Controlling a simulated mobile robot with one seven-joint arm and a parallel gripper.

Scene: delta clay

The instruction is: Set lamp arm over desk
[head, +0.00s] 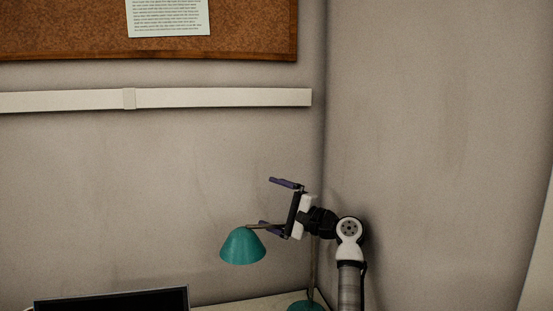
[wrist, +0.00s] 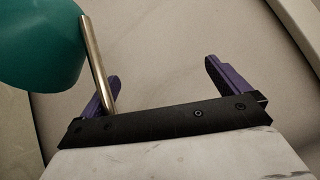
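The desk lamp has a teal shade (head: 243,246) and a teal base (head: 306,306) on the desk near the corner. A thin metal lamp arm (head: 262,226) runs from the shade toward my gripper. My gripper (head: 267,202) is open, its two purple fingers wide apart, beside the lamp arm. In the wrist view the teal shade (wrist: 40,40) is at the upper left. The metal lamp arm (wrist: 97,62) passes close by the left finger, and the space between the fingers looks empty. Whether the finger touches the lamp arm I cannot tell.
The desk (head: 262,303) shows only as a strip at the bottom. A dark screen (head: 112,301) stands at the lower left. Walls meet in a corner just behind the lamp. A white rail (head: 210,97) and a cork board (head: 250,30) are on the back wall.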

